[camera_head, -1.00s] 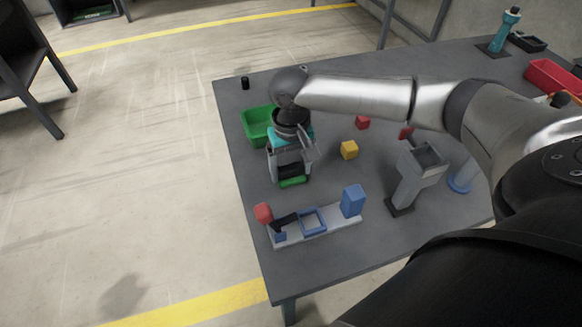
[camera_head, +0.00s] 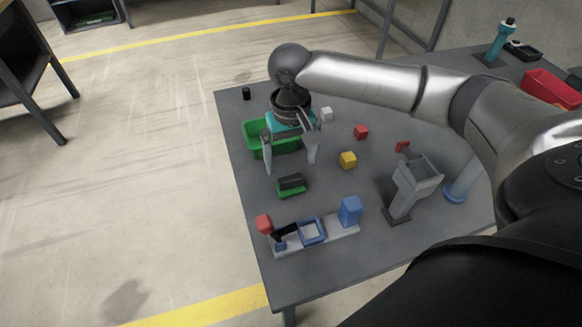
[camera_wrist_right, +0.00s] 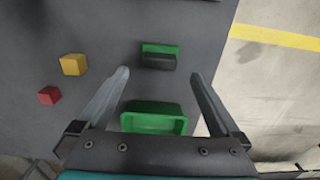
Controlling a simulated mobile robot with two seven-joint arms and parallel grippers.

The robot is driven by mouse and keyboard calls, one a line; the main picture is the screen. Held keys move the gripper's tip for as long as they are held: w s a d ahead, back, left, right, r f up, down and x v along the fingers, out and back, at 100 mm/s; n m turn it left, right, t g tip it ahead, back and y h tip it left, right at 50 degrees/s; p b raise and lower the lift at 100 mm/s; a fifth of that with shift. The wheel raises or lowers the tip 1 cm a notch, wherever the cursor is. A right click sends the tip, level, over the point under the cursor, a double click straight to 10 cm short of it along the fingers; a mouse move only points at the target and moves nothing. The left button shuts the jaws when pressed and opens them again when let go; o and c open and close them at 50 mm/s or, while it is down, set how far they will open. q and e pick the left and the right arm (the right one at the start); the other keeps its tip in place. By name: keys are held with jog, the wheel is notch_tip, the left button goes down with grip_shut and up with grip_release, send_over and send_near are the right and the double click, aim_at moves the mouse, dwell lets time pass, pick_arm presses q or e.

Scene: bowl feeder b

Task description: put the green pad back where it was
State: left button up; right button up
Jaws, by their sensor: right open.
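The green pad (camera_head: 293,192) lies on the grey table (camera_head: 250,215) with a dark block-like part on it. It also shows in the right wrist view (camera_wrist_right: 160,48), ahead of the fingertips. My right gripper (camera_head: 290,166) is open and empty, above and a little behind the pad, with its fingers pointing down. In the right wrist view the two fingers (camera_wrist_right: 160,75) are spread wide with nothing between their tips. My left gripper is not in view.
A green bin (camera_head: 252,138) stands behind the pad, partly hidden by my gripper. A fixture with a blue frame (camera_head: 312,232) and blue block (camera_head: 350,210) is in front. A yellow cube (camera_head: 348,160), red cube (camera_head: 361,132) and grey stand (camera_head: 405,190) are to the right.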

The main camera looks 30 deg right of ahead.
aim_at(291, 180)
notch_tip(291, 180, up, 5)
jog(key=shift+f+p, duration=0.1)
jog(key=shift+p, duration=0.4)
jog(key=shift+s, duration=0.1)
